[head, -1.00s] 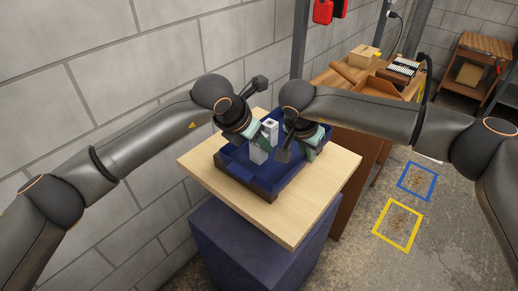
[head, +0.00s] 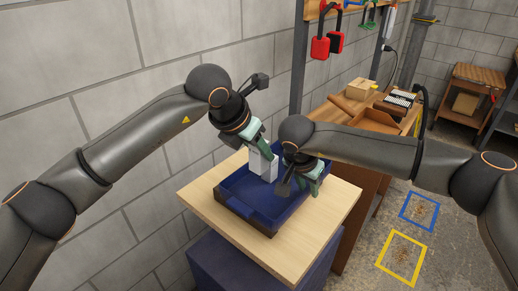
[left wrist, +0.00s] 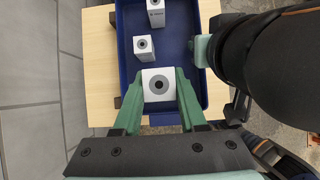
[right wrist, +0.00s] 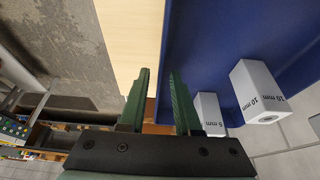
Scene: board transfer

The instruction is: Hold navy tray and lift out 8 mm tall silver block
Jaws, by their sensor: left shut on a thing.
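The navy tray (head: 243,207) lies on the light wooden tabletop. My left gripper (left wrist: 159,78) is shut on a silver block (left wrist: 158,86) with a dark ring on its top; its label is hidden. In the head view, this block (head: 268,168) is held upright over the tray. Two other silver blocks (left wrist: 143,48) (left wrist: 156,14) stand in the tray; in the right wrist view they read 10 mm (right wrist: 258,88) and 5 mm (right wrist: 210,112). My right gripper (right wrist: 160,75) has its fingers on either side of the tray's wall; its grip on the wall is unclear.
The wooden tabletop (head: 205,195) is bare around the tray. A grey block wall (head: 60,100) stands close behind and left. A wooden bench (head: 360,110) with boxes is at the right rear. Yellow (head: 401,257) and blue floor squares lie to the right.

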